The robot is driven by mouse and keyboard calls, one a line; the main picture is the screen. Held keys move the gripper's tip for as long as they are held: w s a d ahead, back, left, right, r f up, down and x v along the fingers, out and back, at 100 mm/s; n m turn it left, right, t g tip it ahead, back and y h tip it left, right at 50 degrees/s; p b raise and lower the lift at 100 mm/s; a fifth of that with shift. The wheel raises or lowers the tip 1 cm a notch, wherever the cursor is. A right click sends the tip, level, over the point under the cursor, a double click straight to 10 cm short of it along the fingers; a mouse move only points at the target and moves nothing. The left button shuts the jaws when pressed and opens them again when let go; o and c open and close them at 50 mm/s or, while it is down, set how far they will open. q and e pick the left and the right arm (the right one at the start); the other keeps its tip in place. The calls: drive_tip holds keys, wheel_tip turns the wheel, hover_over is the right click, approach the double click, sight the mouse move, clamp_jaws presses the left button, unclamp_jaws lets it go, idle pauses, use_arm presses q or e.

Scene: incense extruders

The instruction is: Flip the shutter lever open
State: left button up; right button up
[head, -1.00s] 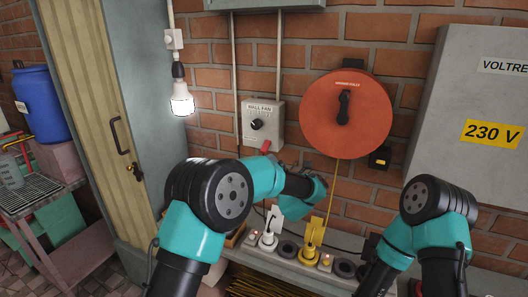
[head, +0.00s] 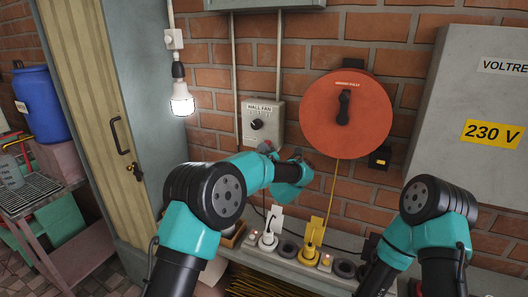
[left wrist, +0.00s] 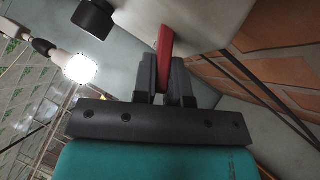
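The shutter lever shows as a red lever (left wrist: 165,45) in the left wrist view, on the underside of a pale box. In the head view this is the grey WALL FAN box (head: 263,110) with a black knob, on the brick wall. In the head view the gripper hides most of the lever. My right gripper is out of view.
A lit bulb (head: 182,101) hangs left of the box. A large orange-red disc (head: 346,113) with a black handle is on the wall to the right. White and yellow plugs (head: 312,235) stand on the ledge below. A 230 V cabinet (head: 470,110) is at far right.

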use_arm(q)
drive_tip(key=shift+r+m+h, duration=0.1)
drive_tip(key=shift+m+h, duration=0.2)
clamp_jaws()
drive_tip(key=r+m+g, duration=0.1)
drive_tip(key=m+g+h, duration=0.1)
drive_tip(key=m, duration=0.1)
drive_tip(key=shift+s+r+g+h, duration=0.2)
drive_tip(key=shift+r+g+h, duration=0.1)
drive_tip(key=shift+r, duration=0.05)
drive_tip(key=shift+w+r+m+g+h, duration=0.15)
drive_tip(key=shift+r+m+g, duration=0.15)
drive_tip(key=shift+m+g, duration=0.35)
drive_tip(key=shift+r+m+g+h, duration=0.1)
drive_tip(key=shift+r+m+g, duration=0.25)
drive_tip(key=shift+m+g, duration=0.25)
drive_tip(key=shift+w+r+m+g+h, duration=0.15)
drive_tip(key=shift+r+m+g, duration=0.15)
drive_tip(key=shift+m+g, duration=0.3)
drive_tip(key=shift+s, duration=0.1)
drive_tip(key=shift+o, duration=2)
unclamp_jaws()
drive_tip(key=shift+f, duration=0.1)
